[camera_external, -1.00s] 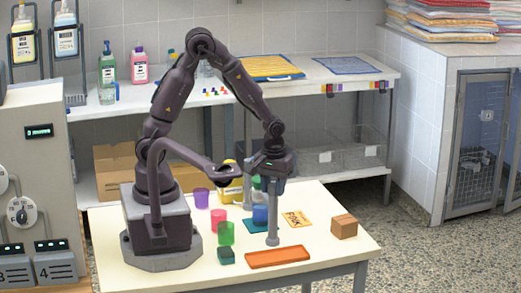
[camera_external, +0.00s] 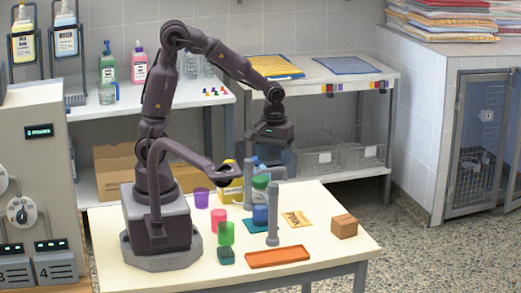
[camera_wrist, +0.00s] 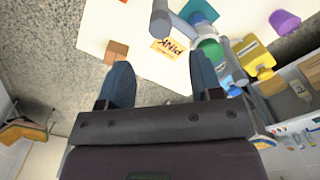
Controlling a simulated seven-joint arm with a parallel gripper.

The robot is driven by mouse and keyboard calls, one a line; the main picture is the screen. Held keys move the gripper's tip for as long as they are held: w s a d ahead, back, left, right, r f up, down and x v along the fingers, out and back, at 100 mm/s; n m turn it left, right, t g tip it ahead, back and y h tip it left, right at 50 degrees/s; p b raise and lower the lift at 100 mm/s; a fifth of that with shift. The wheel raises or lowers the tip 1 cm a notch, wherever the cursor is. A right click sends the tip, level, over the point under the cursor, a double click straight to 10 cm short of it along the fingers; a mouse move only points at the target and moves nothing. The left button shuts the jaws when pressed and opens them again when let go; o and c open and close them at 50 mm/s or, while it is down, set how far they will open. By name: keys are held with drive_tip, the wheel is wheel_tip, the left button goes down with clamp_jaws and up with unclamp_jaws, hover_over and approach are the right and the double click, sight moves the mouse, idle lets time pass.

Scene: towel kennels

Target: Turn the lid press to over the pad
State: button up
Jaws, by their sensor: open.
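I cannot tell for certain which part is the lid press. A grey upright cylinder with a wider foot (camera_external: 272,222) stands just right of the teal pad (camera_external: 257,229), and shows at the top of the wrist view (camera_wrist: 160,20). A second grey upright (camera_external: 249,185) stands farther back. A blue cup (camera_external: 261,214) is at the pad, partly covering it. The pad's corner shows in the wrist view (camera_wrist: 200,11). My gripper (camera_external: 276,164) is raised above the table's back edge, open and empty. Its spread fingers (camera_wrist: 163,85) point toward the table.
A lettered card (camera_external: 296,218), brown box (camera_external: 343,226) and orange tray (camera_external: 278,256) lie to the right and front. Pink (camera_external: 218,220), purple (camera_external: 201,197) and green (camera_external: 226,232) cups stand left. A dark bracket arm (camera_external: 190,157) reaches over the table's left side.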

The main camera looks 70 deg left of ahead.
wheel_tip(320, 180, up, 4)
idle(0.5)
drive_tip(key=s+a+r+m+t, duration=0.2)
drive_tip(key=s+r+m, duration=0.1)
drive_tip(key=s, duration=0.3)
drive_tip(key=s+a+r+m+t, duration=0.2)
drive_tip(key=s+r+m+t, duration=0.1)
drive_tip(key=s+m, duration=0.3)
drive_tip(key=shift+a+r+t, duration=0.2)
drive_tip(key=shift+a+t, duration=0.05)
drive_tip(key=shift+t, duration=0.05)
